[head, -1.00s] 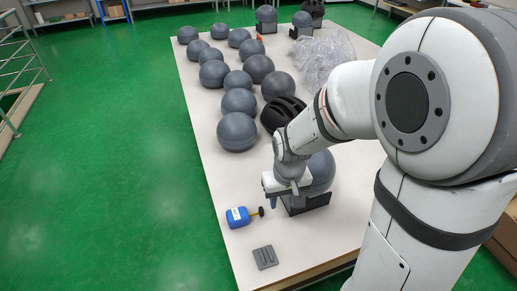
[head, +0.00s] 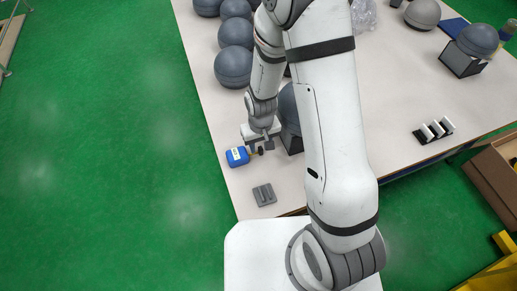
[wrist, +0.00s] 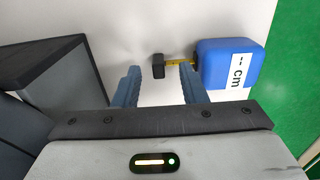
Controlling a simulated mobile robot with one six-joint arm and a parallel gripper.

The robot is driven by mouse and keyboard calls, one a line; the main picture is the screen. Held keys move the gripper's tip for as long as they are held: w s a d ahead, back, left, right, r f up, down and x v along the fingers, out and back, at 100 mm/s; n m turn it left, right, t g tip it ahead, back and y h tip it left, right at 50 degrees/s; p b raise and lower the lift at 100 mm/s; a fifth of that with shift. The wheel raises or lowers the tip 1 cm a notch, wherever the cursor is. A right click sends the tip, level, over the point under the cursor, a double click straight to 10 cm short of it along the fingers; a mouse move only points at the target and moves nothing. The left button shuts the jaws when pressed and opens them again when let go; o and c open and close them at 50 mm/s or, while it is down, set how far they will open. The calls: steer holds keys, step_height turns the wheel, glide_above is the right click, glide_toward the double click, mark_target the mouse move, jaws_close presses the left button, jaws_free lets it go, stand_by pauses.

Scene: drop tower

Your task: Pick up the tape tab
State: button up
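The tape measure is a blue case (head: 237,156) near the left edge of the table, with a white "-- cm" label. It also shows at the right of the wrist view (wrist: 230,62). A short yellow strip of tape (wrist: 176,62) sticks out of it toward the left and ends in a black tape tab (wrist: 157,66). My gripper (wrist: 160,72) is open and empty. In the wrist view the tab lies between the lines of the two fingers, just beyond their tips, and the right fingertip is close to the yellow strip. I cannot tell whether they touch.
A grey slotted block (head: 264,194) lies on the table (head: 225,120) in front of the tape measure. A dark box-like stand (wrist: 45,65) is close on the left of my gripper. Several grey balls (head: 233,67) stand farther back. The table edge is near the case.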

mark_target(261, 151)
steer(key=shift+f, duration=1.4)
steer(key=shift+c, duration=0.5)
steer(key=c, duration=0.7)
steer(key=shift+r, duration=0.15)
